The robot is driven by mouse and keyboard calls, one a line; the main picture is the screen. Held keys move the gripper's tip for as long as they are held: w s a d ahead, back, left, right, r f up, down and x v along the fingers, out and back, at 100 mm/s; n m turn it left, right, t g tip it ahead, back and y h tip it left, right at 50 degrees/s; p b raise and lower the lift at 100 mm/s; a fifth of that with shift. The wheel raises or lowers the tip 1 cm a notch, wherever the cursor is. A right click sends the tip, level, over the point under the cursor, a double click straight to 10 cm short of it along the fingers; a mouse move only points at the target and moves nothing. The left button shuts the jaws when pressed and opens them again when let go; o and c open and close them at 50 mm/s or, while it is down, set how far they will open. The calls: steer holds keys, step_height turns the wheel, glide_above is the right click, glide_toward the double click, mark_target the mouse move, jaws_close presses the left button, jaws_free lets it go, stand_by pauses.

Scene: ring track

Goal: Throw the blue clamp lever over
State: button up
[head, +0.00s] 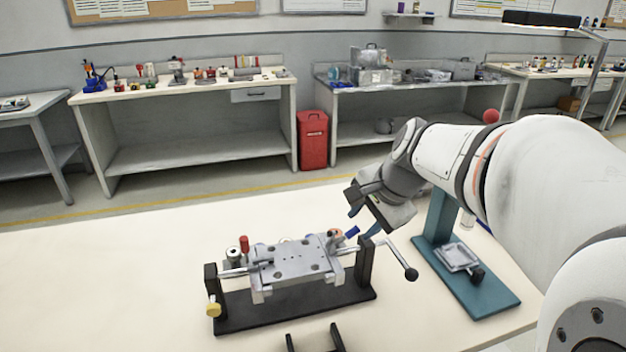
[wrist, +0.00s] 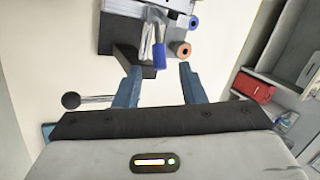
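The blue clamp lever (head: 350,232) is at the right end of a grey fixture (head: 295,259), close below my gripper (head: 362,226) in the head view. In the wrist view, the blue lever (wrist: 159,54) shows as a blue grip on a metal stem, pointing toward me. My gripper (wrist: 159,70) is open, with one blue finger to each side of the lever's end. Gaps show on both sides, and I see no contact. I cannot tell the height difference between fingertips and lever.
A crank with a black ball (head: 411,274) sticks out right of the fixture; the ball (wrist: 71,100) is left in the wrist view. An orange ring (wrist: 183,49) and another blue cap (wrist: 193,21) sit near the lever. A teal stand (head: 480,298) is at the right.

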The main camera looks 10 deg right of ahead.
mark_target(347, 236)
steer(key=shift+x, duration=1.4)
steer(key=shift+c, duration=0.6)
jaws_close()
